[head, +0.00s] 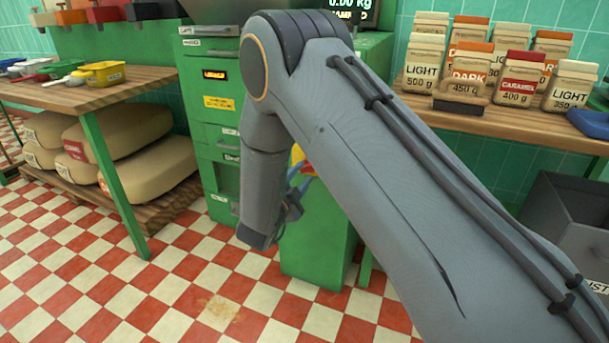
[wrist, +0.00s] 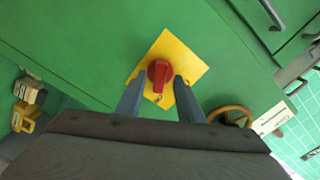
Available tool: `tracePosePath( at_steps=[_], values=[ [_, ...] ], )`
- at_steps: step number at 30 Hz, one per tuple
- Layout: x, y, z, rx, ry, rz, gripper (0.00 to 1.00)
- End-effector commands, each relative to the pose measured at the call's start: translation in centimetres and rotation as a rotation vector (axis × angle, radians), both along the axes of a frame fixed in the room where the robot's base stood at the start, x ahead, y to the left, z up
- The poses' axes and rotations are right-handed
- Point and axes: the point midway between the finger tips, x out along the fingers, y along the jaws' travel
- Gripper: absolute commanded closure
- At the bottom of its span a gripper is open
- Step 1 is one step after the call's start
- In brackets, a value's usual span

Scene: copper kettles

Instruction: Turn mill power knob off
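The red power knob (wrist: 158,70) sits on a yellow square plate (wrist: 184,52) on a green cabinet face in the wrist view. Its grip looks upright in the picture, and a small dark mark shows on the plate below it. My gripper (wrist: 159,84) is open, with one blue-grey finger on each side of the knob. The right fingertip looks very close to it; I cannot tell whether either finger touches. In the head view, part of the yellow plate (head: 297,155) shows beside my arm, with my gripper (head: 304,178) near it; my arm hides most of the cabinet.
A brass handwheel (wrist: 230,112) is right of my gripper in the wrist view. A wooden bench (head: 110,88) with bowls stands left. A shelf (head: 500,119) with paper bags is right. A grey bin (head: 562,225) stands below it.

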Motion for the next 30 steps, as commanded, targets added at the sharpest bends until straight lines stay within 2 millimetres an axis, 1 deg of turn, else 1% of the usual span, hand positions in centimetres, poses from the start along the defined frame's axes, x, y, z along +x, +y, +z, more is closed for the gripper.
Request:
tracePosePath(
  at_steps=[1, 6, 15, 20, 21, 30],
  values=[
    [0.7, -0.3, -0.1, 0.001, -0.001, -0.002, 0.66],
    [1.8, -0.7, 0.0, 0.000, 0.000, 0.000, 0.66],
    [2.0, -0.7, 0.0, 0.000, 0.000, 0.001, 0.66],
    [2.0, -0.7, 0.0, -0.001, 0.001, 0.001, 0.93],
    [2.0, -0.7, 0.0, -0.001, 0.001, 0.001, 0.99],
    [2.0, -0.7, 0.0, -0.021, 0.008, 0.001, 1.00]
  ],
)
